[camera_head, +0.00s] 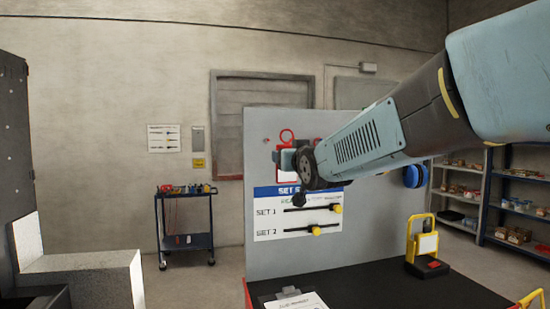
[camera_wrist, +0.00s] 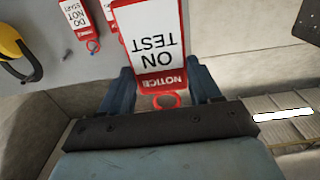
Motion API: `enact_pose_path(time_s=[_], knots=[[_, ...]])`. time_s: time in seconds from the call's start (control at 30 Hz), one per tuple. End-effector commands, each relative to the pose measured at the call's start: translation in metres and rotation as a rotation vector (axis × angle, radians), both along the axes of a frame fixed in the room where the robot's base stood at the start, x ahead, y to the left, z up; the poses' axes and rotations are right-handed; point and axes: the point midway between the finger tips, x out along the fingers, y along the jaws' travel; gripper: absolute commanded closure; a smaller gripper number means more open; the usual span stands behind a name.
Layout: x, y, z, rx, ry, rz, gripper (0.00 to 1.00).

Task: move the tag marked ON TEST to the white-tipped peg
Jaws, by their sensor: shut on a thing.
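The ON TEST tag (camera_wrist: 158,45) is a white plate with a red border and a red ring. It reads upside down in the wrist view. My gripper (camera_wrist: 163,88) is shut on it, with one blue finger at each side near the ring end. In the head view my gripper (camera_head: 285,160) is in front of the upper part of the grey panel (camera_head: 390,125), and the tag's red ring (camera_head: 287,135) shows above it. I cannot make out a white-tipped peg in either view.
A DO NOT START tag (camera_wrist: 76,17) hangs on the panel, beside another partly visible red tag. A board with SET 1 and SET 2 sliders (camera_head: 298,222) is below my gripper. A yellow-framed item (camera_head: 422,240) stands on the black bench top (camera_head: 385,285). A tool cart (camera_head: 186,240) stands left.

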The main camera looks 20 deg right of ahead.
Motion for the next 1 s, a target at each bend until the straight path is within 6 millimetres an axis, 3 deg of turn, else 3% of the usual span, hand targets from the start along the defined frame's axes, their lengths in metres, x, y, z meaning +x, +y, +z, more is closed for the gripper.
enact_pose_path(time_s=[0.7,1.0], knots=[[-0.028,0.0,0.0,0.001,0.0,0.0,0.67],[-0.031,0.0,-0.001,0.001,0.001,0.0,0.67]])
